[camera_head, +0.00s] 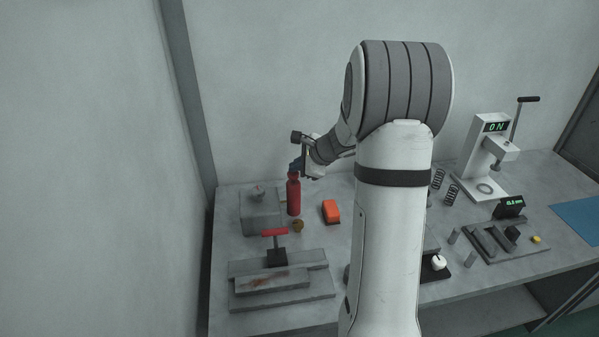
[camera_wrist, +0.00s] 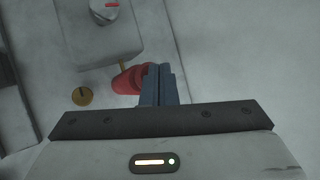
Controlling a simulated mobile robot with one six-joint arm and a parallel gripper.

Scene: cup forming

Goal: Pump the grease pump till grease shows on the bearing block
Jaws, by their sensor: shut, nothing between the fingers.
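The red grease pump (camera_head: 293,195) stands upright on the bench beside a grey block (camera_head: 260,215), which looks like the bearing block. In the wrist view the pump (camera_wrist: 127,82) is partly hidden behind my fingers, and a short brass piece joins it to the block (camera_wrist: 95,40). The block has a pale round part with a red mark on top; I cannot make out grease on it. My gripper (camera_head: 294,168) is shut and empty, with its blue fingertips (camera_wrist: 158,72) right at the pump's top. I cannot tell whether they touch it.
A brass knob (camera_head: 298,226) and an orange box (camera_head: 331,211) stand close by. A fixture with a red handle (camera_head: 274,232) is in front. A press (camera_head: 488,160) reading "ON" and a gauge (camera_head: 509,207) are at the right. My arm hides the bench's middle.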

